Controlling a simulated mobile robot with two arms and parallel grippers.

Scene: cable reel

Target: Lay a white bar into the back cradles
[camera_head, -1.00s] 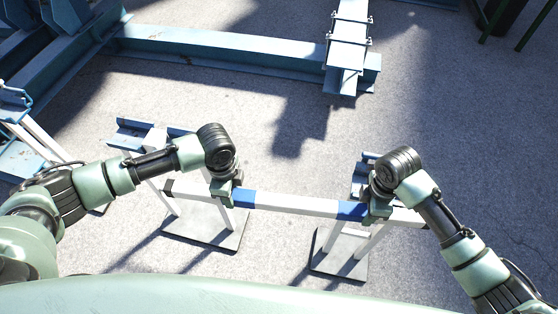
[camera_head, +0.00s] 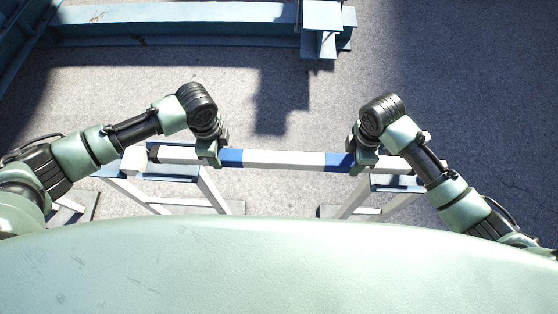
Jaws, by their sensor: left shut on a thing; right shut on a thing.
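A long white bar (camera_head: 285,160) with two blue bands and a dark band near its left end lies crosswise in the head view. My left gripper (camera_head: 209,153) is shut on it just left of the left blue band. My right gripper (camera_head: 363,158) is shut on it just right of the right blue band. The bar runs about level over the blue tops of two white-legged stands, the left stand (camera_head: 207,186) and the right stand (camera_head: 352,200). My grippers and arms partly hide the cradles; I cannot tell whether the bar touches them.
A blue steel beam (camera_head: 180,31) lies on the floor at the back, with a blue bracket (camera_head: 321,20) at its right end. The grey floor (camera_head: 290,190) between the stands is clear. My pale green body covers the lower picture.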

